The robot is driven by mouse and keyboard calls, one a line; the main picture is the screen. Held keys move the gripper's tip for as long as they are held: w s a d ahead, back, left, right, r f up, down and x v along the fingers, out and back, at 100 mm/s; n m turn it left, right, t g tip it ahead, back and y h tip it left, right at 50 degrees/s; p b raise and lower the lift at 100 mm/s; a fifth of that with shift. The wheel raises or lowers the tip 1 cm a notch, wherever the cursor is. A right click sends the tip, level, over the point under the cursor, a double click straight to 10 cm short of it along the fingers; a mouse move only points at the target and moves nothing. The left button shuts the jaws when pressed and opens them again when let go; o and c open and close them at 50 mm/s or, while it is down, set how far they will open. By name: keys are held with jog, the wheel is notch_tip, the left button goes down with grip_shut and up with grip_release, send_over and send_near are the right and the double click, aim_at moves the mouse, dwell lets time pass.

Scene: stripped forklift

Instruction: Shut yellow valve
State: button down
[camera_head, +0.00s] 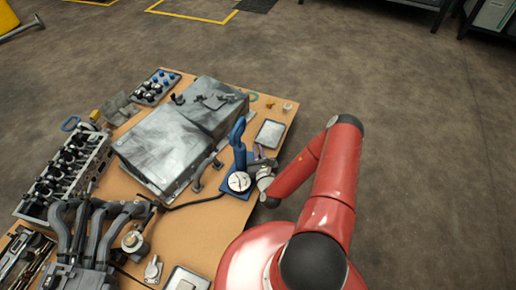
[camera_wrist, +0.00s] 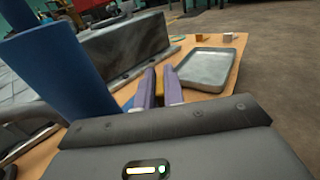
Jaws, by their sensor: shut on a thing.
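A blue hand pump (camera_head: 240,158) with a round white gauge (camera_head: 239,181) stands upright near the right edge of the wooden board. Its blue body (camera_wrist: 62,65) fills the left of the wrist view. My gripper (camera_head: 258,153) is just right of the pump. In the wrist view the two purple fingers (camera_wrist: 161,86) are close together, with a thin yellow sliver, the yellow valve (camera_wrist: 160,76), between them. The fingers hide most of the valve, so its angle cannot be told.
A shallow metal tray (camera_wrist: 205,70) lies just beyond my gripper; it also shows in the head view (camera_head: 269,134). A large grey metal case (camera_head: 165,148) is left of the pump. A black hose (camera_head: 195,203) runs left from the gauge. Open floor lies right of the board.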

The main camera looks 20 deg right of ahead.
aim_at(259, 155)
jog(key=shift+m+h+p, duration=0.3)
jog(key=shift+m+h, duration=0.2)
jog(key=shift+h, duration=0.3)
jog(key=c, duration=1.5)
grip_release()
jog(key=shift+p+v, duration=0.35)
jog(key=shift+v, duration=3.6)
jog(key=shift+r, duration=0.1)
